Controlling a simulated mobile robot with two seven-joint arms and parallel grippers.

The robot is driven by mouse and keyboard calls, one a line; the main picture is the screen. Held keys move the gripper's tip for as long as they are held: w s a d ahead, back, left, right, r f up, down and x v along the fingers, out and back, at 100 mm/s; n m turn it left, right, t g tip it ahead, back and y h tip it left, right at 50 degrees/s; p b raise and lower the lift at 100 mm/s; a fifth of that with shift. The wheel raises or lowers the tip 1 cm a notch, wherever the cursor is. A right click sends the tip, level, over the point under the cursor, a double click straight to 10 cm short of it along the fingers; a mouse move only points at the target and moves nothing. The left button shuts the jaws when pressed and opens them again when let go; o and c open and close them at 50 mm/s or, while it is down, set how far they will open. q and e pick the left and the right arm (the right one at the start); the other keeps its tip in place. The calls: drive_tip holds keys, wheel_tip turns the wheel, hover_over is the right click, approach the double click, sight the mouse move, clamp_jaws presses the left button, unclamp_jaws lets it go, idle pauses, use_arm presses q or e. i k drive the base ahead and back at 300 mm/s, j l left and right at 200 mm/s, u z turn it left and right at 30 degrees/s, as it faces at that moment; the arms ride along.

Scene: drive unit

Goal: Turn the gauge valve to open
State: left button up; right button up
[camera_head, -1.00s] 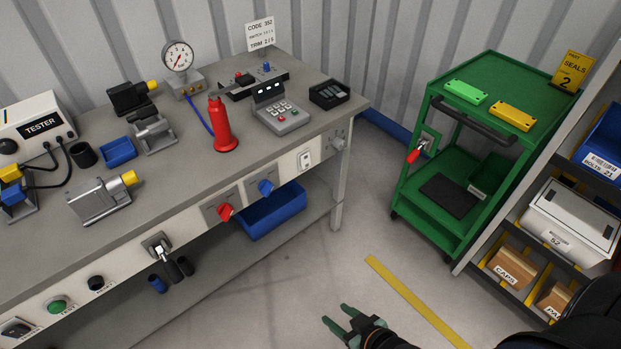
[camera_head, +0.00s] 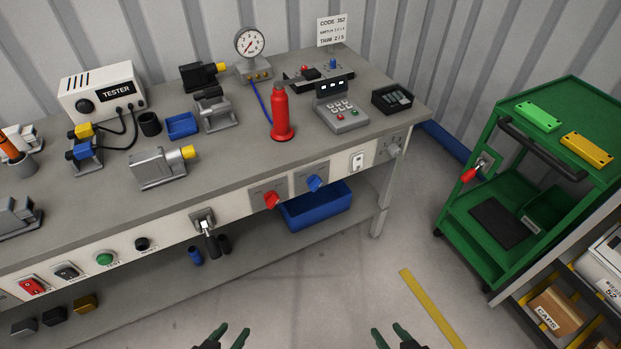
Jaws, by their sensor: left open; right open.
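A round white dial gauge (camera_head: 250,43) with a red needle stands on a grey block (camera_head: 255,72) at the back of the workbench. A blue hose runs from the block to a red cylinder (camera_head: 281,115). On the bench's front panel are a red knob (camera_head: 271,200) and a blue knob (camera_head: 315,183), with a grey knob (camera_head: 394,149) at the right end. I cannot tell which is the gauge valve, as labels are too small. My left gripper (camera_head: 233,332) and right gripper (camera_head: 388,331) are open and empty at the bottom edge, apart from the bench.
A grey lever (camera_head: 208,226), a green button (camera_head: 105,259) and switches sit further left on the panel. A blue bin (camera_head: 316,207) is on the lower shelf. A green cart (camera_head: 495,258) with a red-handled lever (camera_head: 469,175) stands right.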

sight(313, 182)
drive_tip(key=i+j+u, duration=0.1)
drive_tip(key=u, duration=0.3)
drive_tip(key=i+j+u, duration=0.15)
drive_tip(key=u, duration=0.2)
drive_tip(key=j, duration=0.1)
